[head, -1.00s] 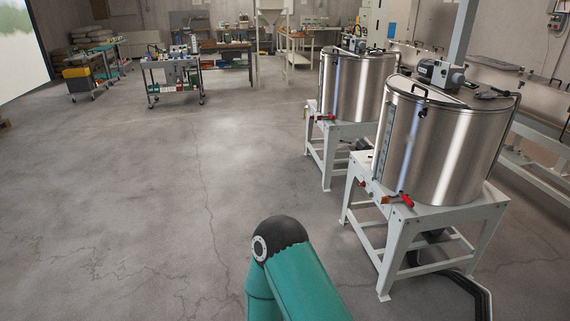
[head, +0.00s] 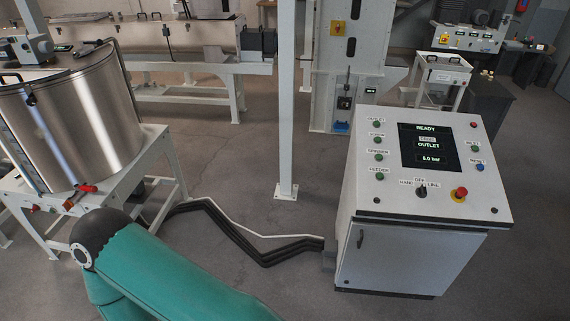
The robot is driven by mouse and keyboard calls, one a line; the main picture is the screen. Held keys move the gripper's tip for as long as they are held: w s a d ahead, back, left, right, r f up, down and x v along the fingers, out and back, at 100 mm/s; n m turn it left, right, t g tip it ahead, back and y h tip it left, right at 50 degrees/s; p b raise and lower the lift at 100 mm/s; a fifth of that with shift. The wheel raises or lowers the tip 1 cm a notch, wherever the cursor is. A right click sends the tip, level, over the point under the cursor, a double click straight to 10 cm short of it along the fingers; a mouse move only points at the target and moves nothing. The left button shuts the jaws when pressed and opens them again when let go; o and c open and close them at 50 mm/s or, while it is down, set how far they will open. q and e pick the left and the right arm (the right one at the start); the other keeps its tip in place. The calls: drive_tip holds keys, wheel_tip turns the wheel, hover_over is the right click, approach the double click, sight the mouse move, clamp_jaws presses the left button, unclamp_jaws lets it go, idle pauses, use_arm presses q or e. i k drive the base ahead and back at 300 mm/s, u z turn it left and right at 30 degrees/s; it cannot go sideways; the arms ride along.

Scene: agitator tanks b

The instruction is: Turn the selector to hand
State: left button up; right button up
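The selector (head: 421,191) is a small black knob low on the sloped top of a white control console (head: 375,200), at the right in the head view. Labels HAND, OFF and LINE stand around it. Its exact pointing direction is too small to tell. A screen (head: 428,147) above it reads READY, OUTLET and 6.0 bar. A red emergency button (head: 459,194) on a yellow base sits to its right. One of my teal arm links shows at the lower left, well away from the console. Neither gripper is in view.
A steel tank (head: 75,125) on a white stand is at the left. Black hoses (head: 265,248) run across the floor to the console. A white post (head: 286,110) stands behind them. Open floor (head: 255,285) lies left of the console.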

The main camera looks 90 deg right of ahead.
sight(422, 191)
drive_tip(key=u, duration=1.1)
drive_tip(key=i, duration=0.15)
drive_tip(key=z, duration=2.7)
drive_tip(key=i, duration=0.25)
drive_tip(key=z, duration=1.6)
drive_tip(key=k, duration=0.6)
drive_tip(key=z, duration=0.45)
drive_tip(key=i, duration=1.6)
drive_tip(key=u, duration=0.4)
